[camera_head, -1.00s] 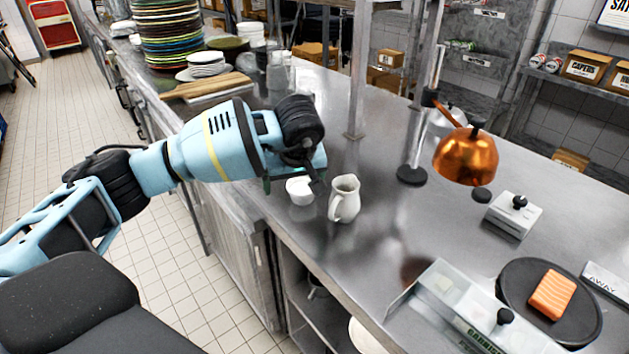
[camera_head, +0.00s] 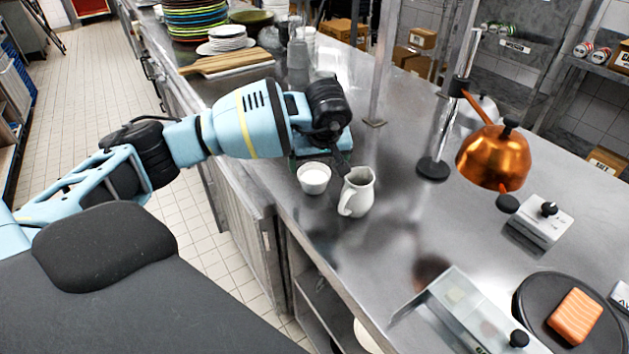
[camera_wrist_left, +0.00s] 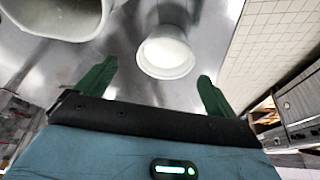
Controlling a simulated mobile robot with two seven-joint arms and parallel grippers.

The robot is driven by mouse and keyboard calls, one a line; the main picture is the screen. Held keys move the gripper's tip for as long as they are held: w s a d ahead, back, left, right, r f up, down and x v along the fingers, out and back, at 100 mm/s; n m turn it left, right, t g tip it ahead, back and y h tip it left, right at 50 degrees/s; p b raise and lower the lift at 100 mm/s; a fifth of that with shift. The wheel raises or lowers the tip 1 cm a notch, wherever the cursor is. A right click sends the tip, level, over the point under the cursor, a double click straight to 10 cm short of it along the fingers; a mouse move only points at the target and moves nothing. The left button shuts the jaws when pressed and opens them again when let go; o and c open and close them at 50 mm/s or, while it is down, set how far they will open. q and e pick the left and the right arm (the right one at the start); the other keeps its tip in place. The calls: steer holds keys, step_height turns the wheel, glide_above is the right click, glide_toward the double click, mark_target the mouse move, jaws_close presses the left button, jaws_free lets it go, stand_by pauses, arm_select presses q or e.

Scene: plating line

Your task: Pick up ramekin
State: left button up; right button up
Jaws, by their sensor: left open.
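The ramekin (camera_head: 314,179) is a small white cup on the steel counter, just left of a white pitcher. In the left wrist view the ramekin (camera_wrist_left: 166,54) lies ahead of and between the green fingers, nearer the right one, and looks white inside. My left gripper (camera_head: 322,162) is beside the ramekin in the head view, partly hidden by its own wrist. In the left wrist view the left gripper (camera_wrist_left: 155,85) is open, with nothing between its fingertips. My right gripper is not in view.
The white pitcher (camera_head: 357,192) stands close to the ramekin's right. A lamp stand (camera_head: 433,169) with a copper shade (camera_head: 493,158) is further right. A wooden board (camera_head: 226,62) and stacked plates (camera_head: 196,18) are at the back. The counter's front edge is near the ramekin.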

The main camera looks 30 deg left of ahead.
mark_target(313, 181)
arm_select(q)
steer(key=shift+a+f, duration=0.15)
steer(key=shift+f, duration=0.25)
steer(key=x, duration=0.4)
steer(key=shift+s+f, duration=0.2)
steer(key=shift+s, duration=0.05)
steer(key=shift+r, duration=0.1)
steer(key=c, duration=1.1)
